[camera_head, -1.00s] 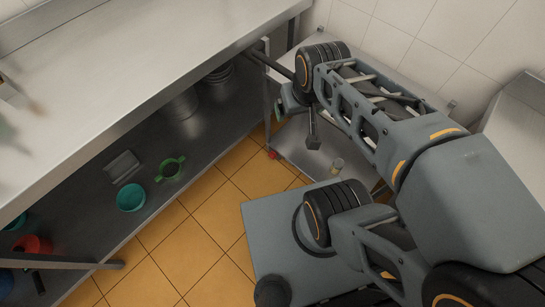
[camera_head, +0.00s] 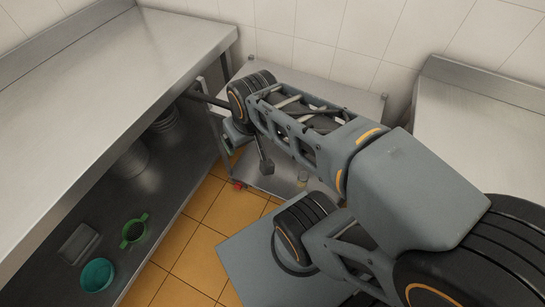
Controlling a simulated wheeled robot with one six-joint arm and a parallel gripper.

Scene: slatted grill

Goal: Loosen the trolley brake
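The trolley is a low steel cart in the back corner. Its flat top (camera_head: 352,93) shows behind my arm, and its lower shelf (camera_head: 268,180) shows beneath. A small red part (camera_head: 238,185), which looks like the brake on a wheel, sits low at the trolley's front left leg, near the floor. My arm reaches across the trolley, well above this red part and apart from it. My gripper end is around a dark hanging piece (camera_head: 265,158) below the wrist. The fingers cannot be made out clearly, so their opening is unclear.
A long steel counter (camera_head: 95,95) stands at left. Its lower shelf (camera_head: 135,195) holds a teal bowl (camera_head: 97,275), a green two-handled item (camera_head: 134,231) and stacked dishes. Another steel counter (camera_head: 480,140) is at right. Open orange tiled floor (camera_head: 190,255) lies between counter and trolley.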

